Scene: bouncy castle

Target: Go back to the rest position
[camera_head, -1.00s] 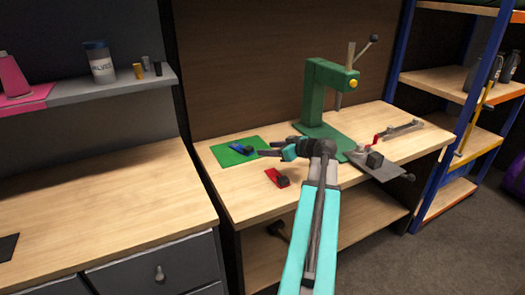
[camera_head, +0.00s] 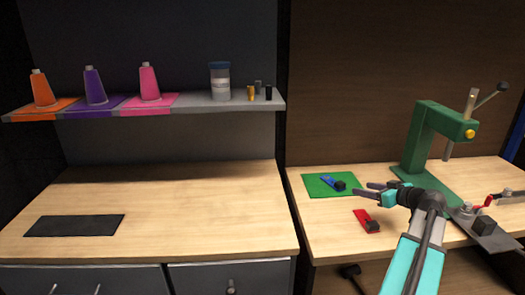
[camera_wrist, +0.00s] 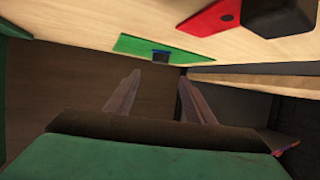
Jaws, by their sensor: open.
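My gripper (camera_head: 371,191) is open and empty, held above the right workbench (camera_head: 325,235) and pointing left. Its two fingers also show apart in the wrist view (camera_wrist: 157,95), with nothing between them. A green mat (camera_head: 318,190) with a blue object (camera_head: 333,182) on it lies just left of the fingertips. A red piece with a dark block (camera_head: 366,221) lies on the bench in front of the gripper. In the wrist view the green mat (camera_wrist: 135,44) and the red piece (camera_wrist: 207,19) show near the top edge.
A green press (camera_head: 425,140) with a lever stands behind my arm. A metal plate with a dark block (camera_head: 487,228) is to its right. The left bench (camera_head: 190,215) is mostly clear, with a black mat (camera_head: 75,225). A shelf (camera_head: 190,103) above it holds cones and a jar.

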